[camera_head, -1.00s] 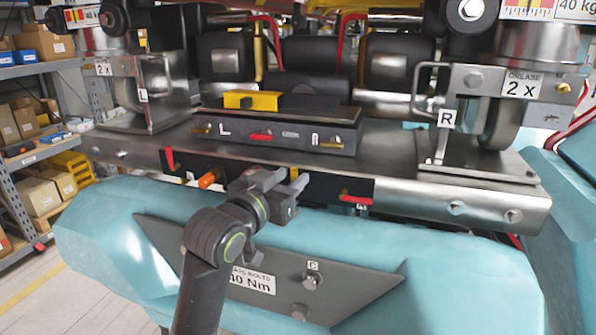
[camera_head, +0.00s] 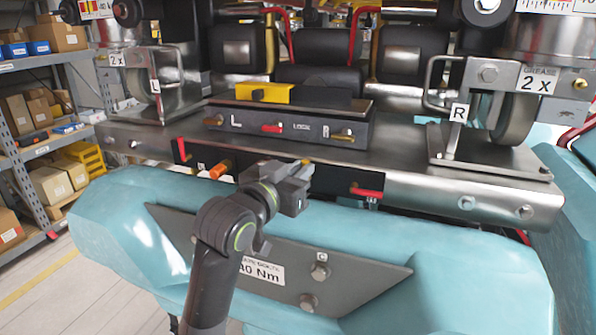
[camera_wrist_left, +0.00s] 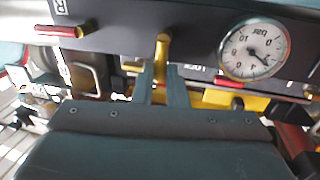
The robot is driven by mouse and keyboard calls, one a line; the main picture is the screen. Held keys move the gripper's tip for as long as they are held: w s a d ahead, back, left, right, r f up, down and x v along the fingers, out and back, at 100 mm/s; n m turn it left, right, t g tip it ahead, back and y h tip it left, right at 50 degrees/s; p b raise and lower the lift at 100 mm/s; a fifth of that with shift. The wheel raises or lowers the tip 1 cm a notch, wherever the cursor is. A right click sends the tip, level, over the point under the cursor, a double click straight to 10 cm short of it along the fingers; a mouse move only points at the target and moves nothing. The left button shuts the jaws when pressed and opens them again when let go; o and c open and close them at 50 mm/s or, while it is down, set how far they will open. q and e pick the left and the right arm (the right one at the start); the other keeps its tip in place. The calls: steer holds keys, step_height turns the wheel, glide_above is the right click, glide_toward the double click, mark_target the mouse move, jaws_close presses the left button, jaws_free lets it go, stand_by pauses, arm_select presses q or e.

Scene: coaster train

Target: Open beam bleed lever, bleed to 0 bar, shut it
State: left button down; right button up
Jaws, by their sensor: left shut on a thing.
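My left gripper (camera_head: 300,181) is at the front face of the metal beam (camera_head: 415,188), near its middle. In the left wrist view my left gripper (camera_wrist_left: 161,78) has its two fingers closed on a brass lever (camera_wrist_left: 162,48), which sticks out of the dark panel. A round white pressure gauge (camera_wrist_left: 254,50) sits right of the lever there. Its lettering is upside down, and I cannot read its value surely. In the head view the gripper hides the gauge and most of the lever. My right gripper is not in view.
A box marked L and R (camera_head: 290,131) stands on the beam. The teal body (camera_head: 440,270) lies close below my arm. Shelves (camera_head: 45,140) stand at left.

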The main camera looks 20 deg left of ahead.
arm_select(q)
steer(key=m, duration=0.2)
steer(key=d+m, duration=0.1)
steer(key=m, duration=0.1)
steer(key=shift+d+g, duration=0.2)
steer(key=shift+g, duration=0.2)
steer(key=m, duration=0.2)
steer(key=d+m+y, duration=0.1)
steer(key=m, duration=0.1)
steer(key=shift+d+f+g, duration=0.1)
steer(key=shift+f+g, duration=0.2)
steer(key=shift+f, duration=0.05)
steer(key=m, duration=0.1)
steer(key=f+m+y+b, duration=0.1)
steer(key=m, duration=0.1)
steer(key=shift+d, duration=0.35)
steer(key=shift+d+f+m+y+b, duration=0.1)
steer(key=shift+f+m+y+b, duration=0.1)
steer(key=shift+m+b, duration=0.4)
steer(key=shift+d+f+m+y+b, duration=0.1)
steer(key=shift+f+m+y+b, duration=0.15)
steer(key=shift+m, duration=0.65)
steer(key=c, duration=1.5)
jaws_free()
steer(key=shift+o, duration=0.2)
